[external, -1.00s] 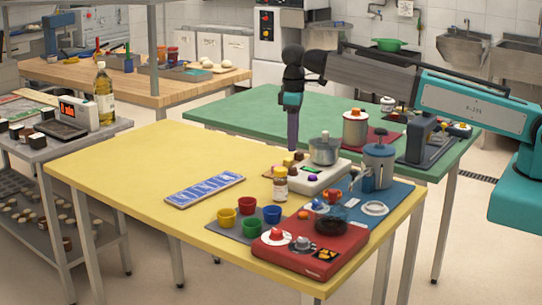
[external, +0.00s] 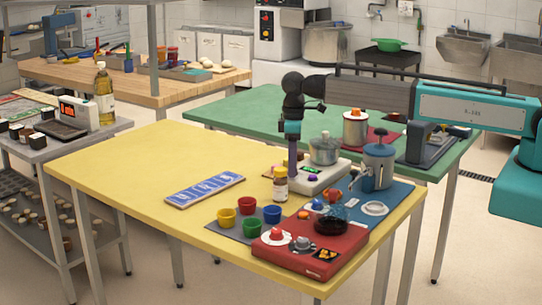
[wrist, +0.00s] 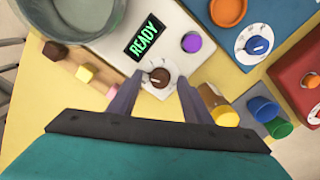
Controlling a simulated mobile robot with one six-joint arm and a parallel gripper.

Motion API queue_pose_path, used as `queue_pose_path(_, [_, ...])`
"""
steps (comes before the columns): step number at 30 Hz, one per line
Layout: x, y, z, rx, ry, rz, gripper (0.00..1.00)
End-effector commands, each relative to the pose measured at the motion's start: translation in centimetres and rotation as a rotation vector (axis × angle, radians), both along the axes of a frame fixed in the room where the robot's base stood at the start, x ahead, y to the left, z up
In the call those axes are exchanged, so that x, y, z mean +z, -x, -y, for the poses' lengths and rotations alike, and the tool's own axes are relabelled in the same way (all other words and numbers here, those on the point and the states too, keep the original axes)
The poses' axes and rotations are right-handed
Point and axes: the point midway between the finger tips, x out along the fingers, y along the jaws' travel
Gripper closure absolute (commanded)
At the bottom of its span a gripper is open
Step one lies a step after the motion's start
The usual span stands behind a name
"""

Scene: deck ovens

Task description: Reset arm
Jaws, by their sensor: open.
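My gripper (external: 292,165) points down over the left part of the white device (external: 323,176) on the yellow table. In the wrist view my gripper (wrist: 160,80) is open, with a finger on each side of a brown knob (wrist: 158,77) on the white device (wrist: 205,38). I cannot tell whether the fingers touch the knob. The device's display (wrist: 145,40) reads READY in green, and a purple button (wrist: 191,42) sits to its right. A metal pot (external: 324,148) stands on the device.
A yellow-capped bottle (external: 280,184) stands close to the gripper. Small coloured cubes (wrist: 85,72) lie beside the device. A red box (external: 312,250), coloured cups (external: 247,206) and a blue canister (external: 378,166) are nearby. The yellow table's left part (external: 140,165) is clear.

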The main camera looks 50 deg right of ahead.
Motion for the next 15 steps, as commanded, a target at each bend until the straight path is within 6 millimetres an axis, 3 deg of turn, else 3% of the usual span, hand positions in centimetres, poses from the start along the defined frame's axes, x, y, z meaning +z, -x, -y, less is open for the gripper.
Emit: queue_pose_path(15, [0.08, 0.0, 0.0, 0.248, 0.0, 0.0, 0.55])
